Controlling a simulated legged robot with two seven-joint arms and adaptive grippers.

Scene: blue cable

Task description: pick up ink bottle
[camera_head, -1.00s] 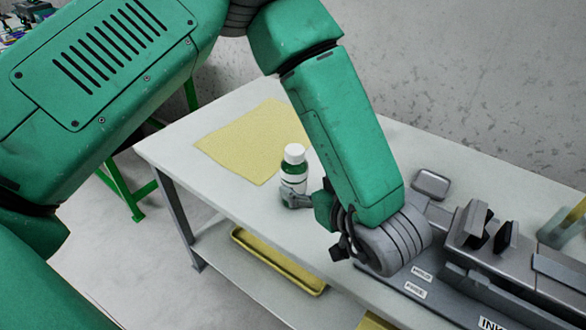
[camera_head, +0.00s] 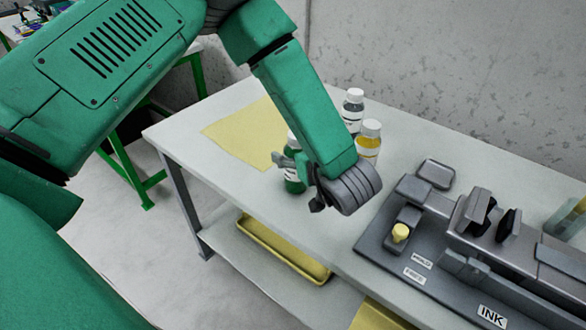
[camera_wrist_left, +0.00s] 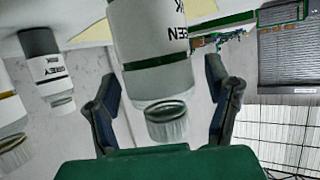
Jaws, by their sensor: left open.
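The green ink bottle (camera_head: 294,184) has a white cap and stands on the white table in the head view, partly hidden by my left gripper (camera_head: 287,162). In the left wrist view the picture is upside down, and the bottle (camera_wrist_left: 152,60), with letters "EEN" showing, hangs large between the two open fingers of my left gripper (camera_wrist_left: 163,105). A gap shows between the bottle's cap end and each finger. My right gripper is in neither view.
A grey-labelled bottle (camera_head: 353,106) and a yellow bottle (camera_head: 369,138) stand just behind my left forearm. A yellow sheet (camera_head: 235,132) lies to the left. A grey fixture with an INK label (camera_head: 491,316) fills the table's right. A yellow tray (camera_head: 282,250) sits on the lower shelf.

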